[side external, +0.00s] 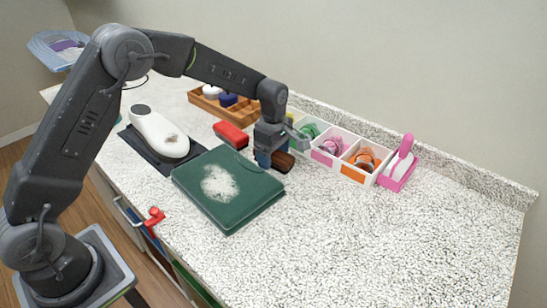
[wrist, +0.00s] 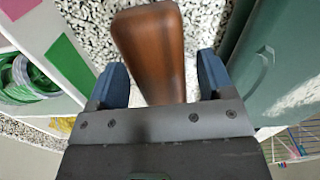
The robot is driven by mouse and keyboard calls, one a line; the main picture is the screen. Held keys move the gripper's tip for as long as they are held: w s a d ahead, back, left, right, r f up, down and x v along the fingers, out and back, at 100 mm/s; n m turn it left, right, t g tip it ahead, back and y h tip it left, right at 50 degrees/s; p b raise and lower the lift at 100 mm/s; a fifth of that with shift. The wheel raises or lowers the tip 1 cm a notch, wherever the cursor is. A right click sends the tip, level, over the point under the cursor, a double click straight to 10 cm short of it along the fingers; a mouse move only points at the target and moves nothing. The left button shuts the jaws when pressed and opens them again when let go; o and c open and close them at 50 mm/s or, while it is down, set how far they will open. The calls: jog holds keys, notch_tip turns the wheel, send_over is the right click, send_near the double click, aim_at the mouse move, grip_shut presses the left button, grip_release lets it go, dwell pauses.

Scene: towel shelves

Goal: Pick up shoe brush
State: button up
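The shoe brush (side external: 284,162) has a brown wooden body and lies on the speckled counter, just beyond the green case. In the side view, my gripper (side external: 268,154) is down over its near end and hides part of it. In the wrist view, the brown wood of the brush (wrist: 150,40) passes between the two blue fingers of my gripper (wrist: 162,66). Narrow gaps show between the wood and the fingers, so the gripper looks open around the brush. Its underside is mostly hidden.
The green case (side external: 254,196) with a white patch is close beside the gripper. A pink brush holder (side external: 398,173) is farther right. The counter's front right is clear.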

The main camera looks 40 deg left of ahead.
jog(key=c, duration=0.9)
jog(key=shift+r, duration=0.15)
jog(key=shift+r, duration=0.25)
notch_tip(320, 180, up, 4)
jog(key=shift+f, duration=0.15)
jog(key=s+a+r, duration=0.1)
jog(key=a+r, duration=0.1)
jog(key=a, duration=0.1)
jog(key=s+a+r, duration=0.2)
jog(key=a, duration=0.2)
jog(key=s+a+r, duration=0.1)
jog(key=a+r, duration=0.1)
jog(key=a, duration=0.1)
jog(key=shift+s+a+r, duration=0.25)
jog(key=shift+s+a, duration=0.1)
